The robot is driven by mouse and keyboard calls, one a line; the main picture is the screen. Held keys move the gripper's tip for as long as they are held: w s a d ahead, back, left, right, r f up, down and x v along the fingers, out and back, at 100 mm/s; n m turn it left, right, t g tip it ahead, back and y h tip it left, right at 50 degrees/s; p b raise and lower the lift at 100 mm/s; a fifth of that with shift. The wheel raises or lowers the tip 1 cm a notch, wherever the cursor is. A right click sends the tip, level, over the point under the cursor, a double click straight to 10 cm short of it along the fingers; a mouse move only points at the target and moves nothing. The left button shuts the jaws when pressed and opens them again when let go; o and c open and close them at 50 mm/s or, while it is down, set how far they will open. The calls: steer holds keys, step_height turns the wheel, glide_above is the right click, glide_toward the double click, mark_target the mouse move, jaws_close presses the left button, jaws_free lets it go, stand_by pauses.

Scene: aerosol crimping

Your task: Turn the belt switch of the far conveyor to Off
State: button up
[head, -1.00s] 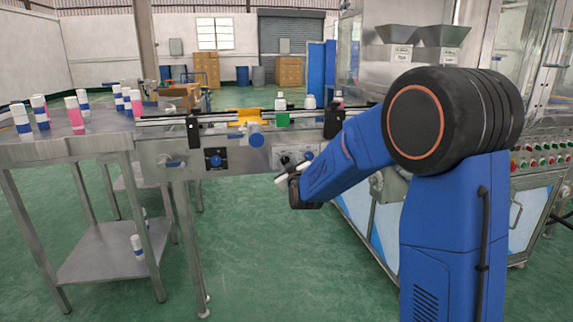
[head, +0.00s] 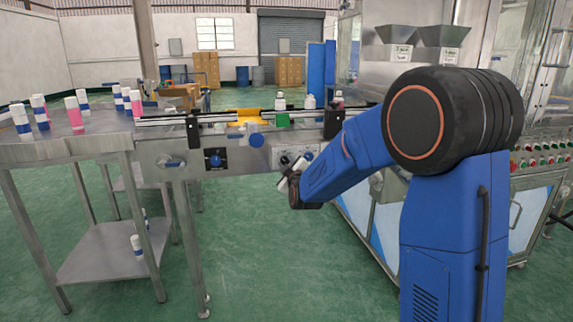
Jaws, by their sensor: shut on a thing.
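The conveyor (head: 240,174) runs across the middle of the head view, with controls on its front side. A pale panel (head: 285,160) with small dials and a blue knob (head: 308,157) sits at its right part. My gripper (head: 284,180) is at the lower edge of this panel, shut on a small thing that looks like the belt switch. The fingers and wrist hide the switch, so its setting cannot be read. A separate dark panel with a blue knob (head: 215,159) is further left.
A steel table (head: 75,150) with several white, blue and pink cans adjoins the conveyor on the left. A few bottles (head: 310,101) stand on the belt. A glazed machine (head: 525,110) stands at the right behind my arm. Green floor is open in front.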

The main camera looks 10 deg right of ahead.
steer(key=o, duration=1.1)
steer(key=shift+c, duration=0.2)
steer(key=s, duration=1.7)
steer(key=shift+s, duration=0.25)
